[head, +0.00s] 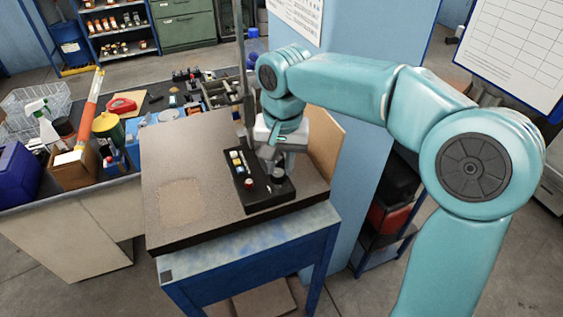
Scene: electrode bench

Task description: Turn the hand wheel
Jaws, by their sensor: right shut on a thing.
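A black control box (268,197) lies on the speckled bench top, with a row of small coloured buttons (237,162) and a red knob (248,183). A dark round part with a pale top (278,177), which looks like the hand wheel, stands at its right side. My right gripper (272,160) points down over this part and is shut on it. The fingers and the wrist hide most of the grip and part of the box. I cannot make out the wheel's rim or its angle. My left gripper is out of view.
The bench top (163,159) is bare at left, apart from a lighter worn patch. A thin upright post (241,75) stands behind the box. A brown board (325,143) and a blue pillar (345,140) stand to the right. A cluttered side bench (60,205) is at left.

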